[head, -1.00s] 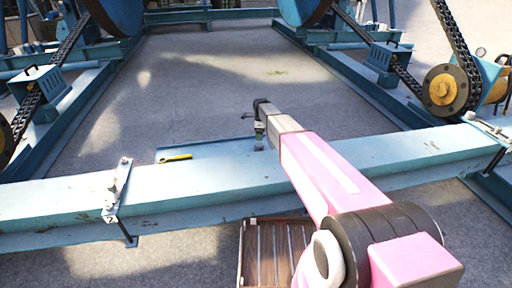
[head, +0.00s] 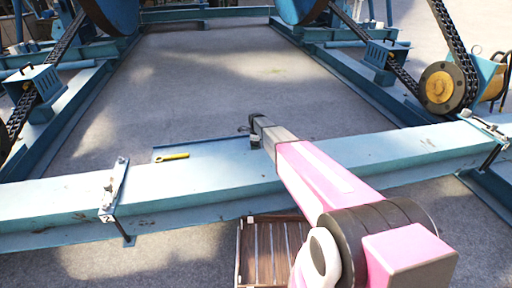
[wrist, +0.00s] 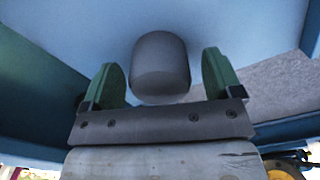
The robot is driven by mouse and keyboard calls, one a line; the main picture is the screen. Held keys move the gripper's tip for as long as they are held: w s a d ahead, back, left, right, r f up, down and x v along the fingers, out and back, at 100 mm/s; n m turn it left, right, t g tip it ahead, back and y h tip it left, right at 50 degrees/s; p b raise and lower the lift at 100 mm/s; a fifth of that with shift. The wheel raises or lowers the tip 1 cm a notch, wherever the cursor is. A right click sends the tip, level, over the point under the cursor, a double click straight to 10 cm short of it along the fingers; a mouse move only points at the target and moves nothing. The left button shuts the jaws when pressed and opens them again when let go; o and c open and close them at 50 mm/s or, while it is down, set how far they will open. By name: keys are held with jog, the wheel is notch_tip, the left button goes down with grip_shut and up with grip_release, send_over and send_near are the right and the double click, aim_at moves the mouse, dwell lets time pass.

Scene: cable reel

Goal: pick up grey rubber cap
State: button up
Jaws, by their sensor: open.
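The grey rubber cap (wrist: 160,66) is a short dark grey cylinder on the pale blue beam. In the wrist view it sits between the two green fingers of my gripper (wrist: 166,78), with a gap on each side. The gripper is open. In the head view the cap (head: 254,140) shows small on the beam, just left of the end of my arm. My gripper's fingers are largely hidden by the arm in that view.
The blue beam (head: 200,190) crosses the view. A wooden slatted crate (head: 262,250) stands on the floor in front. Chains and wheels flank both sides.

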jog(key=shift+f, duration=0.4)
jog(key=c, duration=1)
jog(key=shift+r, duration=0.1)
